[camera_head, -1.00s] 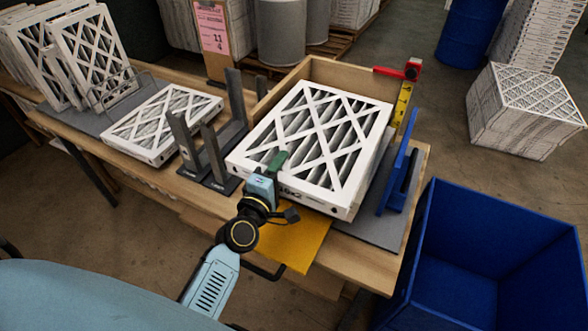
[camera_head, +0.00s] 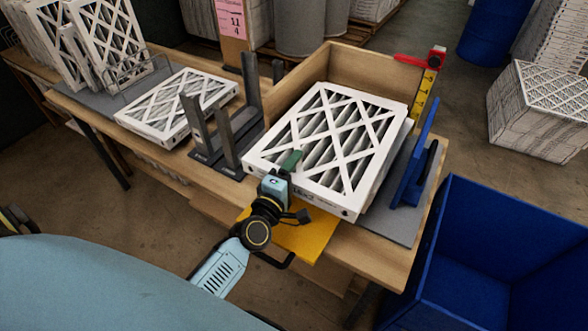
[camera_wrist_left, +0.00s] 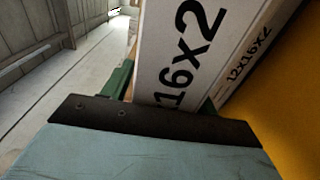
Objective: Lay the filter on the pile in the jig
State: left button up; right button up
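My left gripper (camera_head: 289,162) is shut on the near edge of a white-framed pleated filter (camera_head: 345,128), its green fingers pinching the frame. The filter lies nearly flat over the wooden jig (camera_head: 345,65), its near left side close to the black uprights. In the left wrist view, the held filter's printed edge (camera_wrist_left: 178,60) sits between the fingers (camera_wrist_left: 118,82). Beside it shows the edge of a pile filter (camera_wrist_left: 248,62), marked 12x16x2. The pile (camera_head: 388,172) is mostly hidden underneath; I cannot tell whether the filters touch. My right gripper is out of view.
Black uprights (camera_head: 228,125) stand left of the jig; a blue plate (camera_head: 410,165) and yellow tape (camera_head: 424,92) stand on its right. Another filter (camera_head: 178,105) lies left, before a rack of filters (camera_head: 105,40). A blue bin (camera_head: 490,235) is at right.

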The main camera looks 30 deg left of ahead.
pick_arm(q)
jog(key=shift+r, duration=0.1)
jog(key=shift+s, duration=0.2)
jog(key=s+b, duration=0.1)
jog(key=s, duration=1)
jog(key=shift+s+d+r, duration=0.1)
jog(key=shift+s+d, duration=0.05)
jog(key=shift+s, duration=0.2)
